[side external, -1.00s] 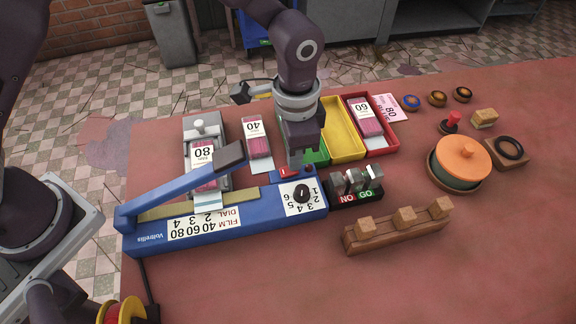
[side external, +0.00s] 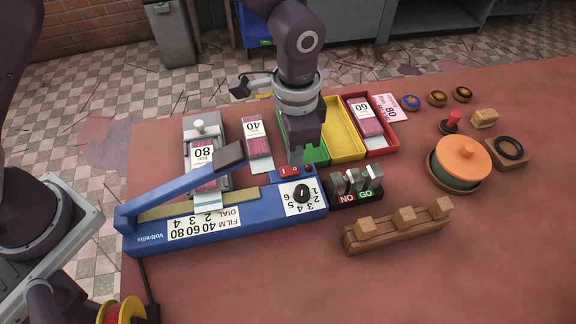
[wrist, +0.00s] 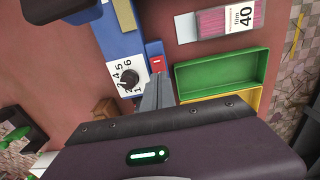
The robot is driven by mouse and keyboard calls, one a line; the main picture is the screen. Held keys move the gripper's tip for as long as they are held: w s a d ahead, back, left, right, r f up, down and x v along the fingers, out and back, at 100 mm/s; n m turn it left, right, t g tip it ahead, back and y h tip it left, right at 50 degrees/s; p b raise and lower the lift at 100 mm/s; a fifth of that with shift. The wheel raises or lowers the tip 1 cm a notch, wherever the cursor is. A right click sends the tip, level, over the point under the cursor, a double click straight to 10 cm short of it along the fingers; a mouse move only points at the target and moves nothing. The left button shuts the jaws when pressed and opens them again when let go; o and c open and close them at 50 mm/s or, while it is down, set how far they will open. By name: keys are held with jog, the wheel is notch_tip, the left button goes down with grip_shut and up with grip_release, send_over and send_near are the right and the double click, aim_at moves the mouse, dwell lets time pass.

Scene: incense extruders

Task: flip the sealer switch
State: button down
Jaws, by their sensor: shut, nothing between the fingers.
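The blue sealer (side external: 245,228) lies on the table with its arm raised at an angle. Its red rocker switch (side external: 289,171) sits at the back right end, behind the dial (side external: 302,194); white marks show on it. My gripper (side external: 297,160) points down just behind the switch, its fingers shut and empty. In the wrist view the switch (wrist: 157,63) lies just beyond the tips of my fingers (wrist: 157,80), beside the dial (wrist: 129,82). A small gap seems to part them, but I cannot tell for certain. A small dark lamp (side external: 309,168) sits right of the switch.
Green (wrist: 222,92), yellow (side external: 343,144) and red (side external: 383,149) trays stand behind and right. A NO/GO gauge block (side external: 356,193) sits right of the sealer. A wooden rack (side external: 398,232) stands in front.

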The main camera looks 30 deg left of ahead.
aim_at(294, 169)
jog(key=shift+r, duration=2.4)
jog(key=s+a+r+n+t, duration=0.2)
jog(key=s+a+r, duration=0.2)
jog(key=a+r, duration=0.35)
jog(key=s+a+r+n+t, duration=0.1)
jog(key=s+a+r+n, duration=0.2)
jog(key=a+r, duration=0.45)
jog(key=s+a+n+t, duration=0.2)
jog(key=s+a+n, duration=0.2)
jog(key=s, duration=0.9)
jog(key=a, duration=0.3)
jog(key=shift+r+t, duration=0.3)
jog(key=shift+r, duration=0.1)
jog(key=shift+w+d, duration=0.1)
